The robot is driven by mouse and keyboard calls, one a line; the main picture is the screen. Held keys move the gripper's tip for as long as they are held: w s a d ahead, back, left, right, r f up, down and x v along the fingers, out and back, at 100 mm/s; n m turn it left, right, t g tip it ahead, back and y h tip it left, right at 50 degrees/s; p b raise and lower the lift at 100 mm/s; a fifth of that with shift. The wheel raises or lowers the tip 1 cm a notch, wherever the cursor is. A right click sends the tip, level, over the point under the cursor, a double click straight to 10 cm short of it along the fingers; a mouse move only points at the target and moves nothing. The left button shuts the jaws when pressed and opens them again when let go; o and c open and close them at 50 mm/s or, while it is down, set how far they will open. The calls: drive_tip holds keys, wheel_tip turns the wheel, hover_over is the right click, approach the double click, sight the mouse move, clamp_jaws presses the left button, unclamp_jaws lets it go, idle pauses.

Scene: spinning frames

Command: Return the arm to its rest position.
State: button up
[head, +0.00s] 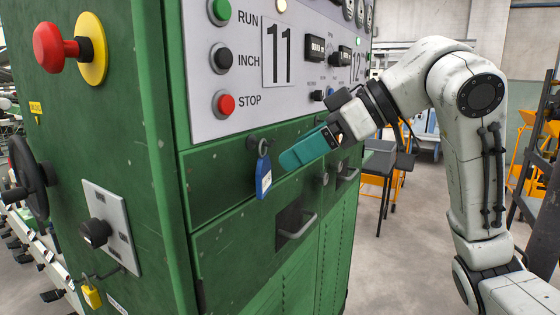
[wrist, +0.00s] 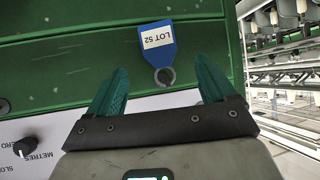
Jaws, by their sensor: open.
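My gripper (head: 287,160) is at the end of my white arm, which reaches in from the right in the head view. Its teal fingers point left toward the green cabinet front, close to a blue tag (head: 264,178) that hangs from a dark fitting below the control panel. The blue tag (wrist: 157,40), with a white label reading LOT 52, shows beyond the gap between the fingertips. The exact distance to the tag is hard to tell.
The green machine cabinet (head: 170,230) fills the left and middle, with a drawer handle (head: 298,226) below my gripper. A red stop knob (head: 50,48) sticks out at the upper left. A dark stool (head: 380,160) stands behind. Grey floor (head: 400,270) lies open between cabinet and arm.

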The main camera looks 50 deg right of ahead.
drive_tip(key=shift+v, duration=2.2)
drive_tip(key=shift+a, duration=0.1)
